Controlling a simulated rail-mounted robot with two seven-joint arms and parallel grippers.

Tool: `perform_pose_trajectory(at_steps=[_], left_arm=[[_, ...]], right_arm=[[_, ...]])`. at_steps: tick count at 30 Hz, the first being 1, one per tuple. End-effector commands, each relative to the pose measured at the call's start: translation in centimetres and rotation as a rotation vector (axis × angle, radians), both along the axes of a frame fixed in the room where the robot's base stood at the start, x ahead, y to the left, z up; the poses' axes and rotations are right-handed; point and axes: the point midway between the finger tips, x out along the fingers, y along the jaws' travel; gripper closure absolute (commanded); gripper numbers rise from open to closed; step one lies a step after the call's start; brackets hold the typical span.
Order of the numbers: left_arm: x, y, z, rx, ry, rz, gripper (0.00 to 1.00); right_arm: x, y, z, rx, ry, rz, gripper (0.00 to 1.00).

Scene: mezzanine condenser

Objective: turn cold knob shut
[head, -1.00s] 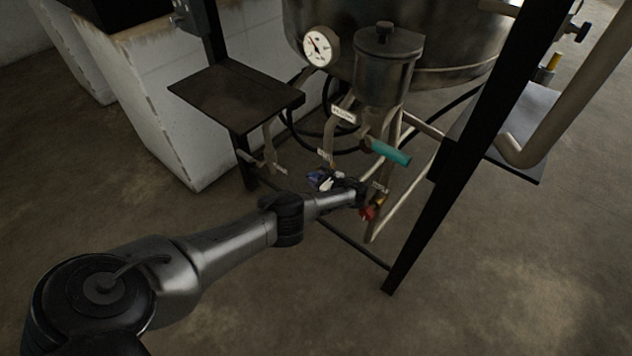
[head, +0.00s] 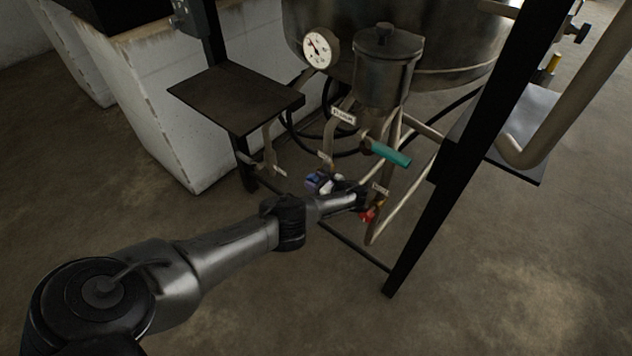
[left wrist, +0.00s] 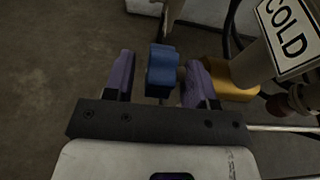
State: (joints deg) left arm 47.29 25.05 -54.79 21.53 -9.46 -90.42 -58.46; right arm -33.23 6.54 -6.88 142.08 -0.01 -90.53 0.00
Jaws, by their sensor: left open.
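The cold knob (left wrist: 162,70) is blue and shows in the left wrist view, attached to a brass valve body (left wrist: 232,80). A white COLD label (left wrist: 288,35) is on the pipe to its right. My left gripper (left wrist: 157,78) is open, with one purple-padded finger on each side of the knob. A gap shows on the left side; I cannot tell whether the right finger touches. In the head view my left gripper (head: 322,182) is small under the vessel, and the knob is hard to tell apart from the finger pads there. My right gripper is not seen.
A red knob (head: 367,214) sits just right of my left wrist. A teal handle (head: 391,154) is above it, under a metal canister (head: 385,70). A black frame leg (head: 440,180) slants at the right. A dark shelf (head: 235,96) is at the left.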

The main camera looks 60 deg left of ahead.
Motion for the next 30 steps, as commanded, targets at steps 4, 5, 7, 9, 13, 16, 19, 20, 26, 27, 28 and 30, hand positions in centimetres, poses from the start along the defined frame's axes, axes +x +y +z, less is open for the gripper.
perform_pose_trajectory(at_steps=[4, 5, 7, 9, 13, 16, 19, 20, 26, 27, 28, 30], left_arm=[[0.0, 0.0, 0.1, 0.000, 0.000, 0.000, 0.49], [0.0, 0.0, 0.1, 0.000, 0.000, 0.000, 0.49], [0.0, 0.0, 0.5, 0.000, 0.000, 0.000, 0.49], [0.0, 0.0, 1.2, 0.000, 0.000, 0.000, 0.49], [0.0, 0.0, 3.0, 0.000, 0.000, 0.000, 0.49], [0.0, 0.0, 4.6, 0.000, 0.000, -0.001, 0.49], [0.6, -1.9, 5.7, -0.004, 0.000, -0.003, 0.49], [0.8, -2.4, 6.1, -0.004, -0.001, -0.003, 0.49], [1.9, -6.1, 8.2, -0.003, -0.001, -0.003, 0.49], [2.1, -6.7, 8.6, -0.003, -0.001, -0.002, 0.49], [2.2, -7.2, 8.9, -0.002, -0.001, -0.001, 0.49], [2.5, -8.2, 9.4, -0.002, 0.000, -0.003, 0.49]], right_arm=[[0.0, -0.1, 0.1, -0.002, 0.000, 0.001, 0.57], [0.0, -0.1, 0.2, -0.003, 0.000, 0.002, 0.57], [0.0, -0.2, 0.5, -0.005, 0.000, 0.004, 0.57], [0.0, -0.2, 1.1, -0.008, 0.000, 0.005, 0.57], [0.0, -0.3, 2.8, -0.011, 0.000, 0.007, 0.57], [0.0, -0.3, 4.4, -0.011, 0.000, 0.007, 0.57], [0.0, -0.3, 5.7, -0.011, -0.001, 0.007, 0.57], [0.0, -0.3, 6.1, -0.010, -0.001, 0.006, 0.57], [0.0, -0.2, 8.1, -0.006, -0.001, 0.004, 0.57], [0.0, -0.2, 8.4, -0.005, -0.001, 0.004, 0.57], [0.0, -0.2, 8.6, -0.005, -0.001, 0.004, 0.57], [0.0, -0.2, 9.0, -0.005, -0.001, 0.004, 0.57]])
